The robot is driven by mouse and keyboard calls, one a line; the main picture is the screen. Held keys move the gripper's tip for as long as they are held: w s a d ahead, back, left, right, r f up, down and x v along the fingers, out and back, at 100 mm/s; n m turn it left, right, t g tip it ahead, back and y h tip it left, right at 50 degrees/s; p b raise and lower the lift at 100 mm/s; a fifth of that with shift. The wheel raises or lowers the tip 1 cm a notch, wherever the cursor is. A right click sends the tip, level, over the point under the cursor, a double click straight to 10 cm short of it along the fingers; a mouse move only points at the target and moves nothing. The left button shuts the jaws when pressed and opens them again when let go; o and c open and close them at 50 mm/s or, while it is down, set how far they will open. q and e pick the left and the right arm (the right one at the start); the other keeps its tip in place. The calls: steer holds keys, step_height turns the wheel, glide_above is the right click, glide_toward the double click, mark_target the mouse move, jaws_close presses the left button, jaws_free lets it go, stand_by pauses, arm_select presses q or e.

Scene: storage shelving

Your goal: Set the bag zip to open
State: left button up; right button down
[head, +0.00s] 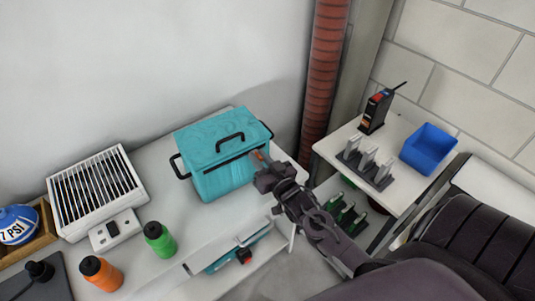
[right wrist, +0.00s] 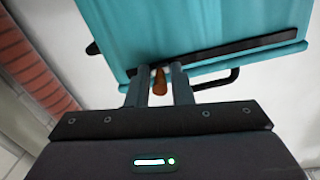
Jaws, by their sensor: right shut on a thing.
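The teal bag (head: 225,180) stands upright on the white table, its flat lid with a black handle on top and black side handles. A dark zip strip (head: 232,159) runs along the top front edge; the strip shows in the right wrist view (right wrist: 240,47). My right gripper (head: 259,163) is at the strip's right end, by the bag's front right corner. Its fingers are shut on the orange-brown zip pull (right wrist: 160,82), which shows between them in the right wrist view. My left gripper is in neither view.
A white vented box (head: 97,190), a green bottle (head: 160,240) and an orange bottle (head: 101,273) are left of the bag. A side table at right holds a blue bin (head: 428,149), a black radio-like device (head: 376,110) and a grey rack. A red ribbed pipe (head: 325,80) stands behind.

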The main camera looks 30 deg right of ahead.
steer(key=a+p, duration=0.1)
steer(key=a, duration=1.3)
steer(key=shift+w+a, duration=0.15)
steer(key=shift+a, duration=0.2)
steer(key=c, duration=1.5)
jaws_free()
steer(key=shift+s+f, duration=0.1)
steer(key=shift+s, duration=0.2)
steer(key=b, duration=0.2)
glide_toward(207, 173)
steer(key=shift+s, duration=0.7)
